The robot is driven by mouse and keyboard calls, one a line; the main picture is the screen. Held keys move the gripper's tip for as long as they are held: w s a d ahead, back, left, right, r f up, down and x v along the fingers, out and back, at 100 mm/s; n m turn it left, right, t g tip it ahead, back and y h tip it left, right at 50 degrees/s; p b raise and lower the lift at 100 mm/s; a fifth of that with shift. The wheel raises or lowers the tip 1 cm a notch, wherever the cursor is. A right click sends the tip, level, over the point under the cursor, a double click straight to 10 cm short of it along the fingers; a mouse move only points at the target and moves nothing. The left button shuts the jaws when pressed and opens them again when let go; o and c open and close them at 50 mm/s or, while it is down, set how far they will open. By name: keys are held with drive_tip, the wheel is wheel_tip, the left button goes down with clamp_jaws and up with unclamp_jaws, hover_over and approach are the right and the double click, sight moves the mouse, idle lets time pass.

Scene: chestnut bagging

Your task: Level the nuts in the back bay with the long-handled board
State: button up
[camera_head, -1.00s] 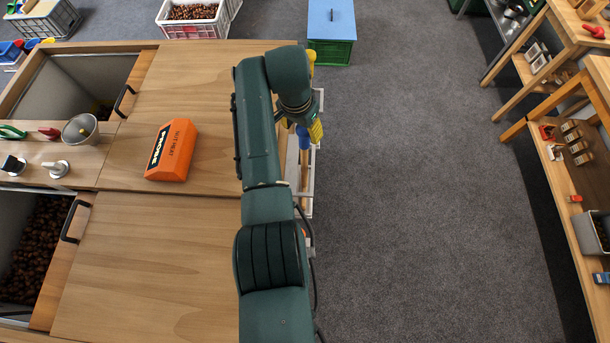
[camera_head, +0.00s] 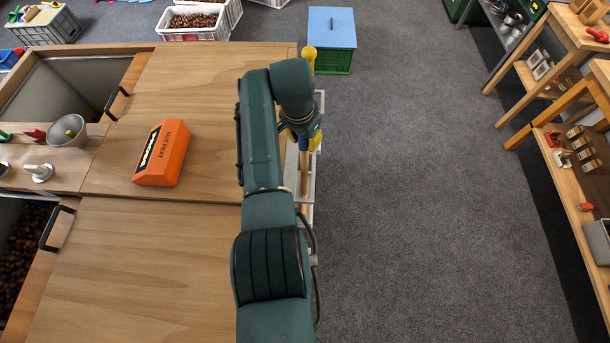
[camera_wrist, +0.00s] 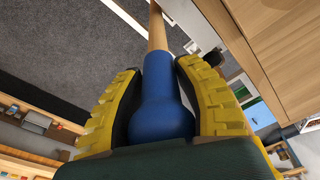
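In the head view my gripper (camera_head: 302,135) hangs past the right edge of the wooden counter. In the wrist view its yellow fingers (camera_wrist: 165,100) close on both sides of a blue grip (camera_wrist: 165,95) on a pale wooden handle (camera_wrist: 157,25). The handle also shows below the gripper in the head view (camera_head: 303,178). I cannot make out the board end. The far bay (camera_head: 70,82) is open at the counter's upper left, its grey wall showing and its nuts mostly hidden. The near bay (camera_head: 22,250) at lower left shows brown nuts.
An orange box (camera_head: 163,153) lies on the counter (camera_head: 165,250); a metal bowl (camera_head: 68,131) stands between the bays. A yellow knob (camera_head: 309,53) and pale rack (camera_head: 318,110) are close to my gripper. A blue-lidded box (camera_head: 332,28) stands beyond.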

clamp_jaws()
drive_tip(key=shift+r, duration=0.1)
wheel_tip(320, 180, up, 11)
drive_tip(key=p, duration=0.9)
wheel_tip(320, 180, up, 11)
drive_tip(key=p, duration=0.7)
drive_tip(key=shift+s+a, duration=0.2)
drive_tip(key=shift+s, duration=0.05)
